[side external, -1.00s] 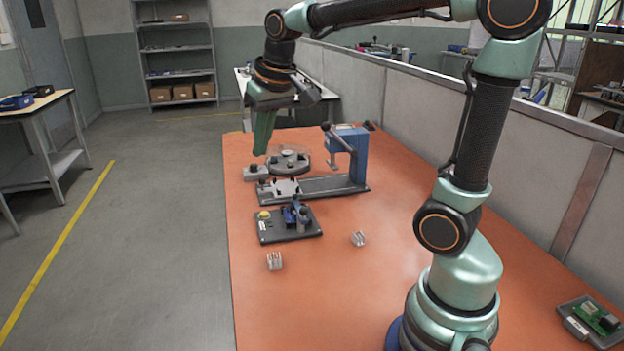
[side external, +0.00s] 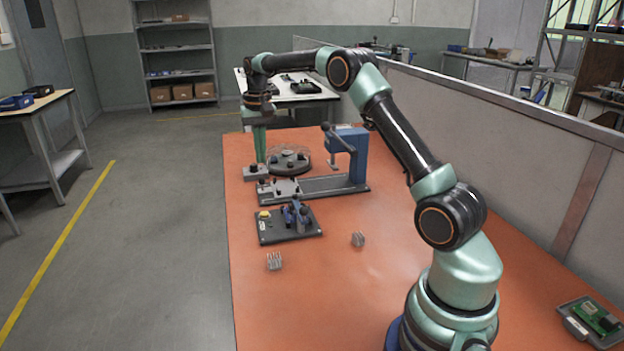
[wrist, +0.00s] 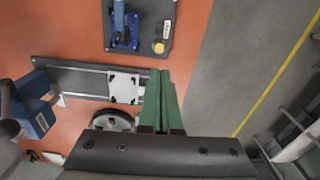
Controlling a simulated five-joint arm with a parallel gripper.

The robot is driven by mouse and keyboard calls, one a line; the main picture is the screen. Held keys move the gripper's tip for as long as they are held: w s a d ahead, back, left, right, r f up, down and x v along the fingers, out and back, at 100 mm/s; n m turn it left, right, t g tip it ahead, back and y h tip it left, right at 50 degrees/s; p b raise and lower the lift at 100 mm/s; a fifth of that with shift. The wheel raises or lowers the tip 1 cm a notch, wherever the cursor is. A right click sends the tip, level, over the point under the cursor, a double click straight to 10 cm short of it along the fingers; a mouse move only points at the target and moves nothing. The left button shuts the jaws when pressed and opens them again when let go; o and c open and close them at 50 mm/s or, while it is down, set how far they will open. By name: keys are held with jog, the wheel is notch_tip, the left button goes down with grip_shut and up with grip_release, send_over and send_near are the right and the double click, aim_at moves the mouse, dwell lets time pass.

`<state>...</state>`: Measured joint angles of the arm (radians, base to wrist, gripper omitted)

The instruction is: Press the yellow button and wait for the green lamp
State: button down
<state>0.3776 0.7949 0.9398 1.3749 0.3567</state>
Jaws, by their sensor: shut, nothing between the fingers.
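The yellow button (side external: 264,214) sits on the left end of a dark plate (side external: 289,235) on the orange table. In the wrist view the button (wrist: 158,47) shows beyond my fingertips, at the plate's corner. My gripper (side external: 261,160) points straight down with its green fingers shut and empty. Its tips appear just above or behind a small grey block (side external: 256,173), farther back than the button and apart from it. In the wrist view my gripper's fingers (wrist: 160,74) lie together. I cannot make out a lit green lamp.
A blue press (side external: 348,155) with a lever stands on a long grey base behind the plate. A round dark turntable (side external: 289,161) sits near my fingers. The table's front is otherwise clear.

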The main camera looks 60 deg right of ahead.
aim_at(269, 216)
jog(key=shift+w+d+f+m, duration=0.1)
jog(key=shift+d+f+m, duration=0.05)
jog(key=shift+d+f, duration=0.4)
jog(key=shift+w+d+f+m, duration=0.15)
jog(key=shift+d+f, duration=0.15)
jog(key=shift+f, duration=0.3)
jog(key=shift+s, duration=0.1)
notch_tip(269, 216, down, 14)
jog(key=shift+s+f, duration=0.1)
jog(key=shift+f, duration=1)
notch_tip(269, 216, up, 16)
jog(key=shift+w+f, duration=0.25)
jog(key=shift+w, duration=0.15)
